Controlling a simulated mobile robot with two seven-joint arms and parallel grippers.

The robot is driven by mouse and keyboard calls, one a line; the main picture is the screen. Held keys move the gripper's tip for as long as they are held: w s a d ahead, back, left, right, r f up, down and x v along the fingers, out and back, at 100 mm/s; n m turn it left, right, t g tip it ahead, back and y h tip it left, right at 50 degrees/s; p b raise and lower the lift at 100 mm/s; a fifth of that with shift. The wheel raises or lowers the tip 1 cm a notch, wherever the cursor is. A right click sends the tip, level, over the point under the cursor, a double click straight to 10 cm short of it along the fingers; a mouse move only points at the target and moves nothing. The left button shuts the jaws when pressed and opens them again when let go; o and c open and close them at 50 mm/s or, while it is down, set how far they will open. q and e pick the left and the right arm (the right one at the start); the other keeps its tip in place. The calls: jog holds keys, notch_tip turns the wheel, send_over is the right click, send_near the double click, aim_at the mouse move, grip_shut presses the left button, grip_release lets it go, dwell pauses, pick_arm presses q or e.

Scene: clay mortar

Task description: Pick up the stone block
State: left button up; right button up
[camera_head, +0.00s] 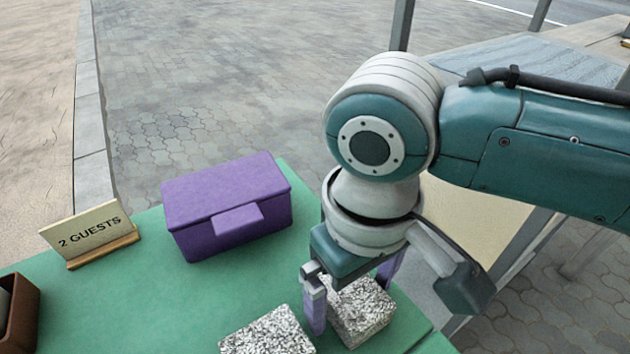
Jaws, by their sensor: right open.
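Two speckled grey-white stone blocks are on the green table (150,290) near the front edge. One stone block (362,318) is at the right, below my right gripper (350,303). The other stone block (268,335) is to its left and is cut off by the bottom of the view. My right gripper points down and is open. One purple finger shows at the left side of the right block, and the other finger is partly hidden behind that block. I cannot tell whether the fingers touch it. My left gripper is not in view.
A purple lidded box (225,205) stands at the back of the table. A "2 GUESTS" sign (92,232) stands at the left back edge. A brown container (20,315) is at the far left, cut off. The table's middle left is clear.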

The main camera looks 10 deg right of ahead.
jog(key=shift+c, duration=0.2)
jog(key=shift+r, duration=0.1)
grip_shut()
dwell(0.5)
